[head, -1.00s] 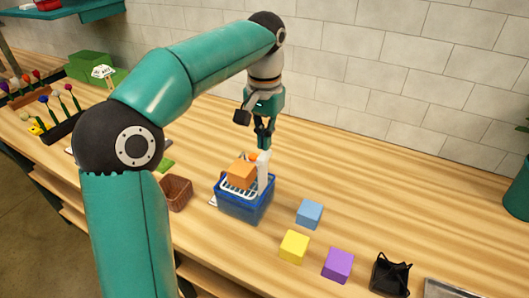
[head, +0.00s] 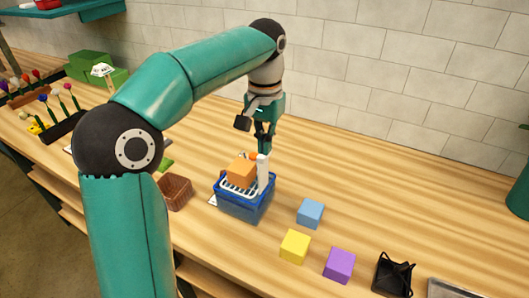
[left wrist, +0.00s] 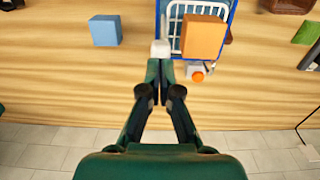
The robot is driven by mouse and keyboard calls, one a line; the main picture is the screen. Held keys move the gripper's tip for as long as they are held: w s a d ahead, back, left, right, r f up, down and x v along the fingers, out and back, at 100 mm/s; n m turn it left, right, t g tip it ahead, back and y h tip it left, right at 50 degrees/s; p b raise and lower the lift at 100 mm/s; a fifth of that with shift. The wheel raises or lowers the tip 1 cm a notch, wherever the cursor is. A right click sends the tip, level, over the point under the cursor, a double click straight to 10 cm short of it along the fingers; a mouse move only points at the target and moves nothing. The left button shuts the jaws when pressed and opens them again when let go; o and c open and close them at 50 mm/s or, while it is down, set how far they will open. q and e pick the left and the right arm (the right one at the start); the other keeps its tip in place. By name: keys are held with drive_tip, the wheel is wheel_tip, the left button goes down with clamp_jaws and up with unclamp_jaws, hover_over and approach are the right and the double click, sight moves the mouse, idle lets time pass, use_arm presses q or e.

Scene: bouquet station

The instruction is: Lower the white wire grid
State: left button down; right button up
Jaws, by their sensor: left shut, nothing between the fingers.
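The white wire grid (head: 238,189) lies in the top of a blue crate (head: 243,208) and carries an orange block (head: 240,172). The grid (left wrist: 177,24) and the orange block (left wrist: 204,37) also show in the left wrist view. A white upright post (head: 263,174) stands at the crate's right side, with a small orange knob (left wrist: 197,72) by the crate's back edge. My left gripper (head: 264,149) is shut and empty, pointing down just behind the post's top. In the left wrist view its fingertips (left wrist: 160,62) are close to the post; contact cannot be told.
Blue (head: 310,212), yellow (head: 295,246) and purple (head: 339,265) cubes lie right of the crate. A brown basket (head: 176,192) stands close on its left. A black bag (head: 393,274) is further right.

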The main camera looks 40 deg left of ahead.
sight(265, 167)
use_arm(q)
drive_tip(key=shift+f+b, duration=0.55)
drive_tip(key=shift+f, duration=0.65)
drive_tip(key=shift+f+b, duration=0.95)
drive_tip(key=shift+f, duration=0.5)
drive_tip(key=shift+f+b, duration=0.65)
drive_tip(key=shift+f, duration=0.45)
wheel_tip(265, 167, up, 5)
drive_tip(key=p, duration=0.5)
drive_tip(key=shift+r, duration=0.1)
